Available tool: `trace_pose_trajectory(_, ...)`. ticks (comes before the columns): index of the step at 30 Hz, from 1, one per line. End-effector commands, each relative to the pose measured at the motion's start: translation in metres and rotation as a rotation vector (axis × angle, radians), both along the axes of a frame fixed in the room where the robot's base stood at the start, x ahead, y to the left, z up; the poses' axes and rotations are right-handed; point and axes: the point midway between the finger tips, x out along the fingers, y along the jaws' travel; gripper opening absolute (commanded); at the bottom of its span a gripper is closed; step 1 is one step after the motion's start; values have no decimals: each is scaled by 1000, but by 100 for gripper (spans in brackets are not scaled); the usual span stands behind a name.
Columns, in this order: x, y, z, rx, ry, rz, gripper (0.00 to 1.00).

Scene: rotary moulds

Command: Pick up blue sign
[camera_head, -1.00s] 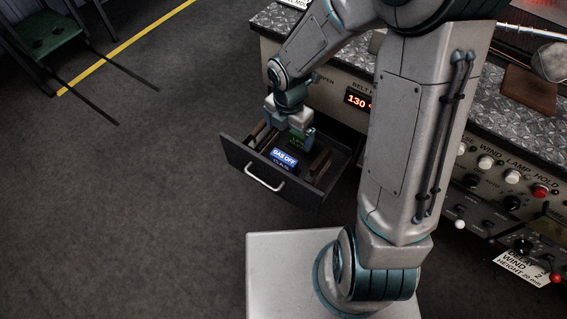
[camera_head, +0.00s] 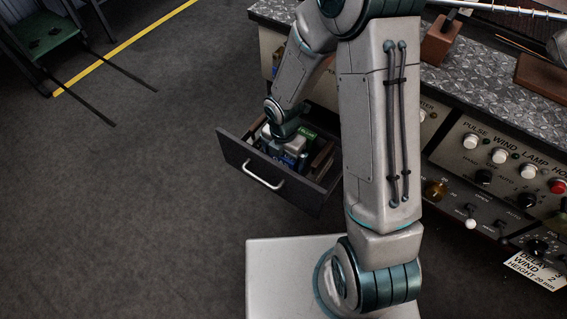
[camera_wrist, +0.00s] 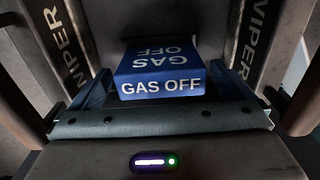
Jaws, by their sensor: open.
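The blue sign (camera_wrist: 160,78), lettered GAS OFF in white, sits in the middle of the wrist view, inside the open drawer. In the head view only a bit of its blue lettered face (camera_head: 286,156) shows below my gripper (camera_head: 283,149). My gripper is down in the drawer, over the sign. In the wrist view its jaws are apart, one on each side of the sign; whether they touch it I cannot tell.
The drawer (camera_head: 235,161) stands pulled out from the bench. A green piece (camera_head: 308,134) lies behind my gripper. Open floor lies left of the drawer.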

Motion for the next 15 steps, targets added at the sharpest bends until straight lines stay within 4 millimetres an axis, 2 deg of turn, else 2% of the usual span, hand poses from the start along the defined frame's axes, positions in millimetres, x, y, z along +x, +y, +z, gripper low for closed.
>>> trace_pose_trajectory(1, 0, 0, -9, 0, 1, 0, 100)
trace_pose_trajectory(3, 0, 0, -13, -1, 1, 0, 100)
trace_pose_trajectory(11, 1, -1, -14, -1, -1, -1, 100)
trace_pose_trajectory(14, 0, -1, -14, -1, -1, -1, 75)
trace_pose_trajectory(15, 0, -1, -14, -1, -1, -1, 64)
